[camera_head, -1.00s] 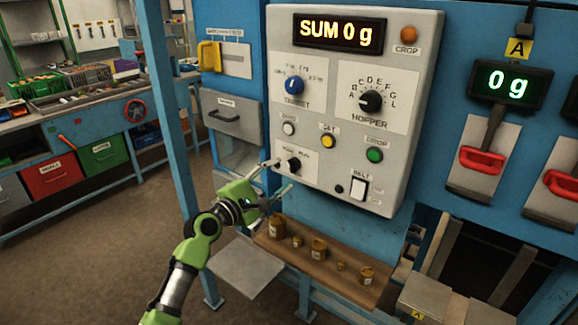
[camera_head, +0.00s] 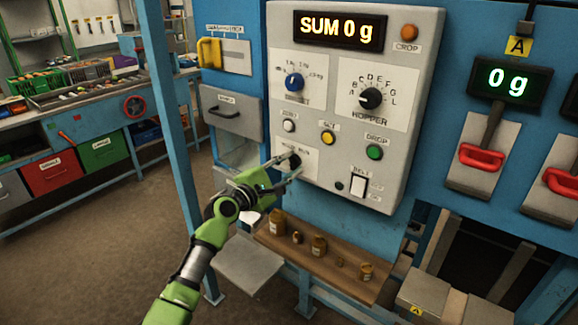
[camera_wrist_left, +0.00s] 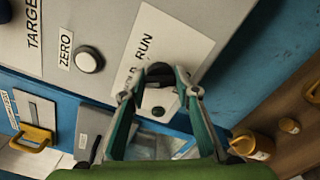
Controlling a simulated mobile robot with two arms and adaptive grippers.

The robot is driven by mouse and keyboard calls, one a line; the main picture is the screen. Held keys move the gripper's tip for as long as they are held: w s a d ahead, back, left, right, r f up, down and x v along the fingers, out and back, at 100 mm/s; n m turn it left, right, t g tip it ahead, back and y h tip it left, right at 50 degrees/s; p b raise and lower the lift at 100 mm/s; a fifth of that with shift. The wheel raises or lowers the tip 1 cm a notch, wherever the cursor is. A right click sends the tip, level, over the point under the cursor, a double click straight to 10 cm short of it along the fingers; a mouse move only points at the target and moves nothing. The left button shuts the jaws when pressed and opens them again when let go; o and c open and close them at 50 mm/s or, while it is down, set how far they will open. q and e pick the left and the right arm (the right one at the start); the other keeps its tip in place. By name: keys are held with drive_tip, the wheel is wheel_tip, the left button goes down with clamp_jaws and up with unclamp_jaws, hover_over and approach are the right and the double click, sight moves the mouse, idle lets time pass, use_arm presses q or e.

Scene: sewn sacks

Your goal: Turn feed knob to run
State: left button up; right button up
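The feed knob (camera_head: 294,161) is a small black knob at the lower left of the grey control panel (camera_head: 420,100). In the left wrist view the knob (camera_wrist_left: 160,71) sits on a white plate on which RUN is readable. My left gripper (camera_head: 284,170) is at the panel front, its two fingers spread apart. In the left wrist view the fingertips of the gripper (camera_wrist_left: 160,80) are on either side of the knob, very close to it; I cannot tell whether they touch. The knob's pointer is not clear. My right gripper is not in view.
A white zero button (camera_head: 289,126), yellow button (camera_head: 328,138), green drop button (camera_head: 374,152) and belt switch (camera_head: 359,186) are near the knob. A wooden shelf (camera_head: 335,275) with several small jars is below. The display (camera_head: 339,31) reads SUM 0 g.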

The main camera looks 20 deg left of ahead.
use_arm(q)
drive_tip(key=shift+f, duration=0.1)
drive_tip(key=shift+m+b, duration=0.8)
drive_tip(key=shift+m, duration=0.2)
drive_tip(key=m+b, duration=0.2)
drive_tip(key=m, duration=0.1)
drive_tip(key=shift+f, duration=0.2)
drive_tip(key=m+b, duration=0.3)
drive_tip(key=m, duration=0.1)
drive_tip(key=shift+m, duration=0.3)
drive_tip(key=shift+m+b, duration=0.65)
drive_tip(key=shift+m, duration=0.45)
drive_tip(key=o, duration=1.1)
